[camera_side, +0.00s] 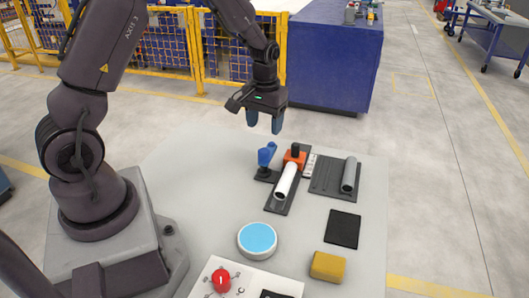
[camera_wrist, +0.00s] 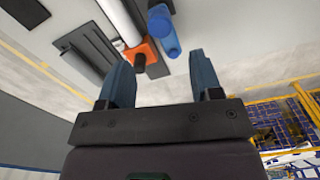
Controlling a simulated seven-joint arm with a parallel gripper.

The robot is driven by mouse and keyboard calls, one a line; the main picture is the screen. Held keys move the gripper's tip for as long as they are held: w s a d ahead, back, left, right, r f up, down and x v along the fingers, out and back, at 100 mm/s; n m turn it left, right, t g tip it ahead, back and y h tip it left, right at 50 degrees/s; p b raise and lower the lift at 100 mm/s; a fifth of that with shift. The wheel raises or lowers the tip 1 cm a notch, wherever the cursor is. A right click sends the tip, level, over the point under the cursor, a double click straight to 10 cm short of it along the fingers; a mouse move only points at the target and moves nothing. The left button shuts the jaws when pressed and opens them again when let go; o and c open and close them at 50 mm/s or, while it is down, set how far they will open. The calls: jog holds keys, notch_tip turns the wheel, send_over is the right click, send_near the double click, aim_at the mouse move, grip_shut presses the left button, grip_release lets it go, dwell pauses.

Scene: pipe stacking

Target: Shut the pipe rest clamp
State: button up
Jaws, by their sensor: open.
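The pipe rest is a dark plate (camera_side: 281,206) carrying a white pipe (camera_side: 285,181) and an orange block (camera_side: 296,157) with a black knob at the pipe's far end. A blue upright part (camera_side: 266,154) on a dark base stands just left of the orange block. Whether the clamp is open or shut, I cannot tell. My gripper (camera_side: 264,123) is open and empty, above and behind the blue part, pointing down. In the wrist view, the white pipe (camera_wrist: 119,20), orange block (camera_wrist: 148,52) and blue part (camera_wrist: 163,30) show beyond my open gripper's (camera_wrist: 160,65) fingers.
A grey pipe (camera_side: 349,174) lies on a dark plate at the right. A black square (camera_side: 342,229), yellow block (camera_side: 328,266), blue-topped disc (camera_side: 257,239) and red piece (camera_side: 221,280) on a white sheet are nearer. A blue cabinet (camera_side: 330,55) stands behind the table.

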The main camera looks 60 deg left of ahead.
aim_at(264, 150)
notch_tip(264, 150, down, 9)
jog(key=shift+f, duration=0.2)
grip_shut()
dwell(0.3)
